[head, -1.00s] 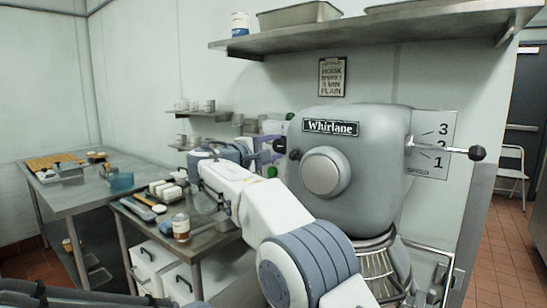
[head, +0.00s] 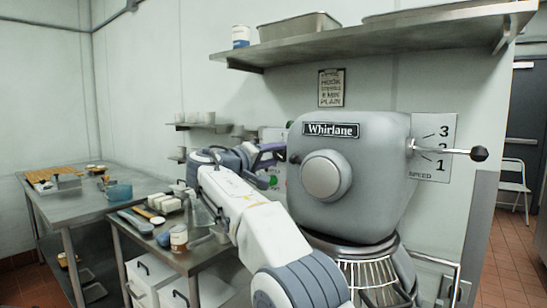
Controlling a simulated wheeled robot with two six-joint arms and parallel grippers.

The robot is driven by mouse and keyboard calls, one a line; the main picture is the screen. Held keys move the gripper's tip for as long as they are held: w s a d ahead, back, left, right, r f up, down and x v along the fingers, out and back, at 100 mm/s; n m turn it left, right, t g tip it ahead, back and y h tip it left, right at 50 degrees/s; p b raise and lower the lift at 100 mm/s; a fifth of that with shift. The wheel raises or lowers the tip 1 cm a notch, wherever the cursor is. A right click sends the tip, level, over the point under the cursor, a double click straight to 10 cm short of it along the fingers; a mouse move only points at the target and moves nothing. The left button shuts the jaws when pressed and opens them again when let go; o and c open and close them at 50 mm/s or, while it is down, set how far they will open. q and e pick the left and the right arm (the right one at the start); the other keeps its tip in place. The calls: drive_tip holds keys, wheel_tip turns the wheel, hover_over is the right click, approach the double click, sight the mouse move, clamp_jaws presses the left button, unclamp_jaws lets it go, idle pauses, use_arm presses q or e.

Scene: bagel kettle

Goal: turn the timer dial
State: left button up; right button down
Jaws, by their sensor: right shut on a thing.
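My right arm reaches in from the bottom to a pale control panel (head: 271,134) on the wall, left of the big grey mixer (head: 345,170). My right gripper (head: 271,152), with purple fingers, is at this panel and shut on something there. The fingers cover the spot, so the timer dial itself cannot be made out; the grip's place on the panel fits the dial. A green button shows on the panel just below the gripper. My left gripper is not in view.
The mixer's body and its speed lever (head: 478,153) stand close on the right. A steel shelf (head: 380,38) hangs above. A low cart (head: 170,255) with a jar (head: 179,239) and small items stands below left, beside a steel table (head: 60,205).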

drive_tip(key=shift+f, duration=0.1)
idle(0.3)
drive_tip(key=shift+c, duration=1.5)
unclamp_jaws()
